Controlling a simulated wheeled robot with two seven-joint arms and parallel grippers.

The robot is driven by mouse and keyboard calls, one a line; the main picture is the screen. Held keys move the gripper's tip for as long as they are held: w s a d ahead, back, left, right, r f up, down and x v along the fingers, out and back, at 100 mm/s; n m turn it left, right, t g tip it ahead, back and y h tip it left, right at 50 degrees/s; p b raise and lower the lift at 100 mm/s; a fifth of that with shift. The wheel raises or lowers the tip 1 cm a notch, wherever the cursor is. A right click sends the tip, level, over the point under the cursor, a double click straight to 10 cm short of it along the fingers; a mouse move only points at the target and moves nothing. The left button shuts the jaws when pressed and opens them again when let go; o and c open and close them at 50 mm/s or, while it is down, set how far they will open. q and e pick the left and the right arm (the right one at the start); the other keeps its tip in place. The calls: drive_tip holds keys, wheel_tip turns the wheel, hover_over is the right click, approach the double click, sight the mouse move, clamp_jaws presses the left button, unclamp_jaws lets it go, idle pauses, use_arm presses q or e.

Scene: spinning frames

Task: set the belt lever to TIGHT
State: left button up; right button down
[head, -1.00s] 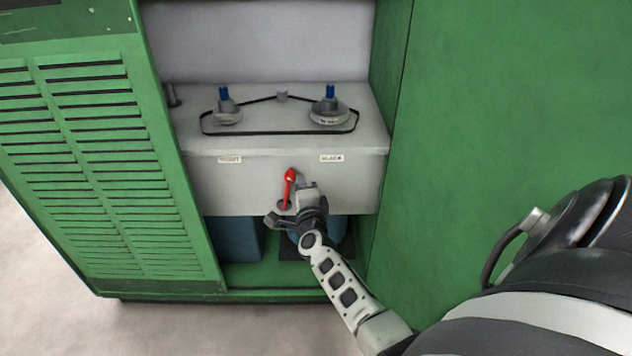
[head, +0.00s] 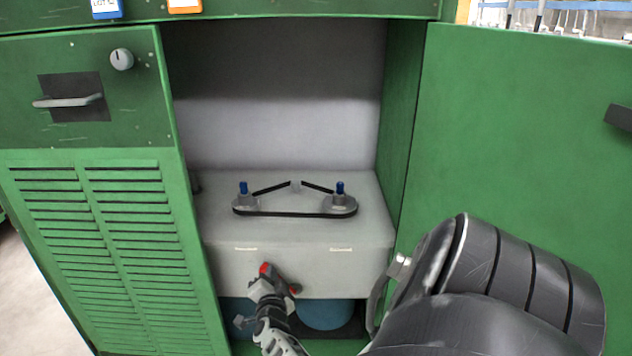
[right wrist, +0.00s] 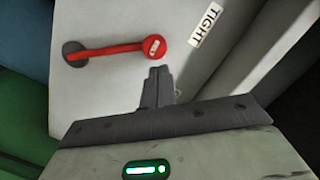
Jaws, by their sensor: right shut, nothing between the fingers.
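The red belt lever (head: 264,268) is on the front of the grey housing, partly hidden by my right gripper in the head view. In the right wrist view the lever (right wrist: 110,51) runs from a dark pivot at the left to a round knob, which points at the TIGHT label (right wrist: 205,25). My right gripper (head: 268,284) is shut and empty at the lever. In the right wrist view its fingertips (right wrist: 157,73) are together just below the knob; I cannot tell whether they touch it. My left gripper is not in view.
A black belt (head: 290,214) runs around two pulleys with blue tops on the housing (head: 225,228). Green cabinet walls stand at both sides, with a louvred panel (head: 125,205) at left. Blue round things (head: 325,314) are under the housing.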

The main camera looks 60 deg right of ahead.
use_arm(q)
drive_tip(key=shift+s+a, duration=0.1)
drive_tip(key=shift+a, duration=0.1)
use_arm(e)
drive_tip(key=shift+w+a+f, duration=0.1)
drive_tip(key=shift+w+a, duration=0.05)
drive_tip(key=shift+w, duration=0.15)
drive_tip(key=shift+w+a, duration=0.1)
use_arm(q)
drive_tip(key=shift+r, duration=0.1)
use_arm(e)
drive_tip(key=shift+a, duration=0.1)
